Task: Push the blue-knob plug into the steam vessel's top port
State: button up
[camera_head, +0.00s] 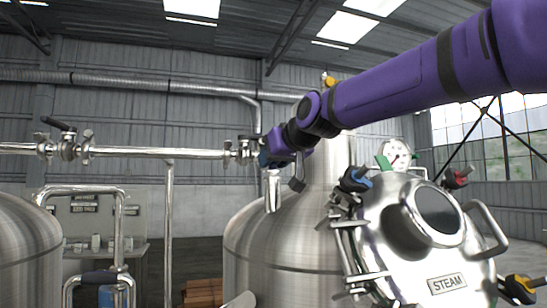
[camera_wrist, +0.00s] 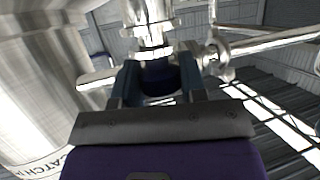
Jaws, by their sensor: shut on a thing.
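My gripper (camera_head: 268,158) is at the end of the purple arm, above the middle tank and left of the steam vessel. In the wrist view my gripper (camera_wrist: 158,86) is shut on a dark blue knob (camera_wrist: 160,77), the blue-knob plug. Bright metal fittings show directly beyond the knob; I cannot tell whether the plug is seated in them or apart. The steam vessel (camera_head: 378,222), a shiny tilted body with a STEAM label and round window, stands at the right of the head view. Its top port cannot be made out clearly.
The middle tank (camera_head: 250,245) stands beneath my gripper. A horizontal pipe (camera_head: 160,152) with valves runs in from the left to near my gripper. A pressure gauge (camera_head: 395,154) and coloured knobs crowd the steam vessel. Another tank (camera_head: 25,250) is at the far left.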

jog(key=shift+f, duration=0.45)
jog(key=o, duration=1)
jog(key=shift+s, duration=0.1)
jog(key=v, duration=0.7)
jog(key=shift+s+d, duration=0.1)
jog(key=shift+d, duration=0.05)
